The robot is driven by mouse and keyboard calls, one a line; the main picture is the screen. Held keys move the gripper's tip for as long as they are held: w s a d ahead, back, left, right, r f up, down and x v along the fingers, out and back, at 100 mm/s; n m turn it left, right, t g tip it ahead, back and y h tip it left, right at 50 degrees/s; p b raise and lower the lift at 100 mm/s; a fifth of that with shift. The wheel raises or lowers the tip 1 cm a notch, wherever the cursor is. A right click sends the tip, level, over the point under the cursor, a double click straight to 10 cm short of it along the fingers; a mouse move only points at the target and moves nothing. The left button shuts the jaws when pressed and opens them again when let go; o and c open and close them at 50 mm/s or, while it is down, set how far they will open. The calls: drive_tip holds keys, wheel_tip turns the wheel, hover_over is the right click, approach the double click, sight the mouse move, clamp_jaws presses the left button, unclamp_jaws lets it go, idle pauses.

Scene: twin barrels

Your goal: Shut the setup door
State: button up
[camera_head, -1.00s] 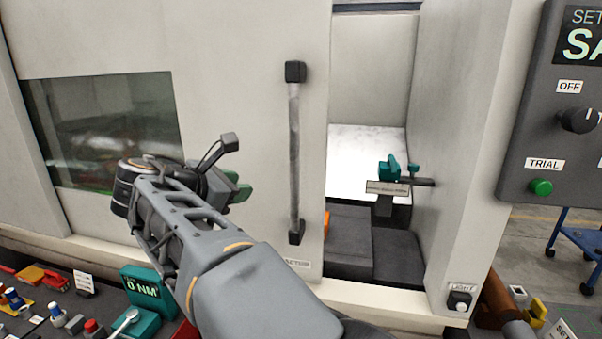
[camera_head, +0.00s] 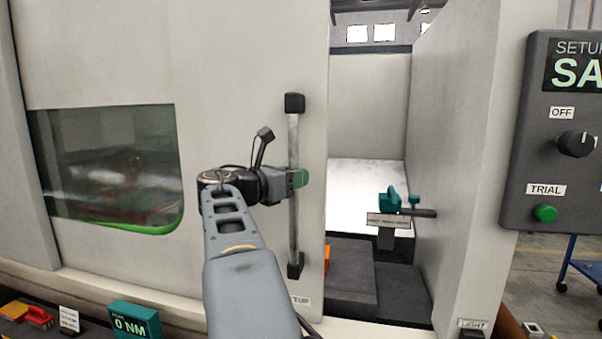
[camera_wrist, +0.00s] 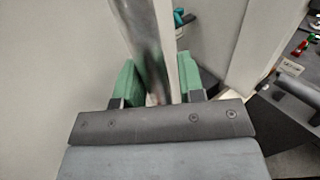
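The setup door (camera_head: 245,80) is a pale sliding panel with a window. It stands open, with a gap to its right showing the machine's interior. Its upright grey bar handle (camera_head: 293,225) has black end mounts, near the door's right edge. My gripper (camera_head: 297,178) is at the handle's middle height. In the wrist view the handle (camera_wrist: 148,45) runs between my two green fingers (camera_wrist: 160,80). The fingers are apart, with a gap seen between the bar and the right finger. Whether the left finger touches the bar is unclear.
Inside the opening are dark steps (camera_head: 350,285) and a teal-topped fixture (camera_head: 388,220) near the right wall. A control panel (camera_head: 525,130) stands at the right. A tray edge with tools and a teal torque display (camera_head: 135,320) lies at the lower left.

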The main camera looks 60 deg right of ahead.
drive_tip(key=shift+x, duration=1.25)
drive_tip(key=shift+c, duration=0.4)
drive_tip(key=shift+w, duration=0.15)
drive_tip(key=c, duration=0.3)
drive_tip(key=shift+f, duration=0.1)
clamp_jaws()
